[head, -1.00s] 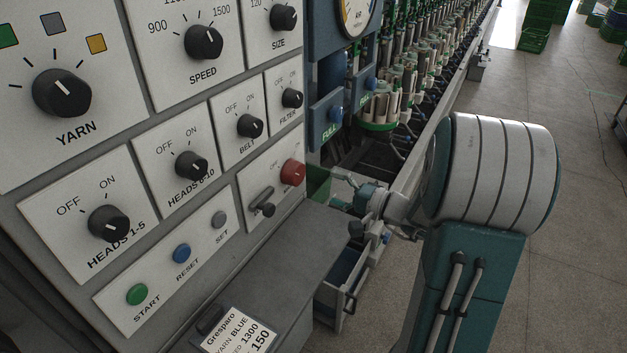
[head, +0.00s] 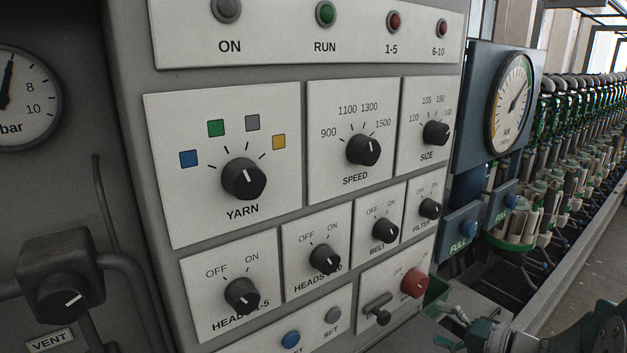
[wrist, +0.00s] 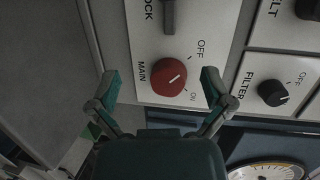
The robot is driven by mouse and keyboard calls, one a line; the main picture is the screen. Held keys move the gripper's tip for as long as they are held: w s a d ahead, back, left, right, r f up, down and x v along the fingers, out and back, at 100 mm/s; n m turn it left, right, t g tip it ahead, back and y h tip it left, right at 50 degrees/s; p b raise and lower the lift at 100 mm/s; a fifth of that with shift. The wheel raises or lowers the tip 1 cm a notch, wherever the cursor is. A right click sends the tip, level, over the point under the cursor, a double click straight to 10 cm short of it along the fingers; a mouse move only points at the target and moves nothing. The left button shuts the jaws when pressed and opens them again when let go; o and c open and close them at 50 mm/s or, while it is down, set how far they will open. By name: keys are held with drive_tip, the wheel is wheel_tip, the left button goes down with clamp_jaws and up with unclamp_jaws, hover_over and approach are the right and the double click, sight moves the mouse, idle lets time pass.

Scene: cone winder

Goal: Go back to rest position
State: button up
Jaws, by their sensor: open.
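My gripper (wrist: 160,84) is open and empty in the wrist view. Its two fingers stand apart, one to each side of the red MAIN knob (wrist: 168,75) in the picture, and I see no contact with it. The knob has OFF and ON labels at its right; which one its white mark points to is hard to tell. In the head view the red knob (head: 415,282) is at the lower right of the control panel (head: 290,250). My gripper (head: 456,342) shows only partly there, at the bottom edge right of the panel, with part of my arm in the corner.
A grey lock handle (head: 377,308) sticks out beside the red knob. The FILTER knob (wrist: 272,92) is right of my gripper in the wrist view. A blue gauge housing (head: 478,120) and the spindle row stand right of the panel. A dark valve (head: 62,290) is at left.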

drive_tip(key=s+a+n+g+h, duration=0.2)
drive_tip(key=s+a+n+g, duration=0.45)
drive_tip(key=a, duration=0.55)
drive_tip(key=s+d+r+n+h, duration=0.1)
drive_tip(key=s+r+n+h, duration=0.1)
drive_tip(key=s+h, duration=0.7)
drive_tip(key=shift+s+d+r+t+h, duration=0.3)
drive_tip(key=shift+s+r+t, duration=0.15)
drive_tip(key=shift+s+r, duration=0.6)
drive_tip(key=shift+s+f, duration=0.15)
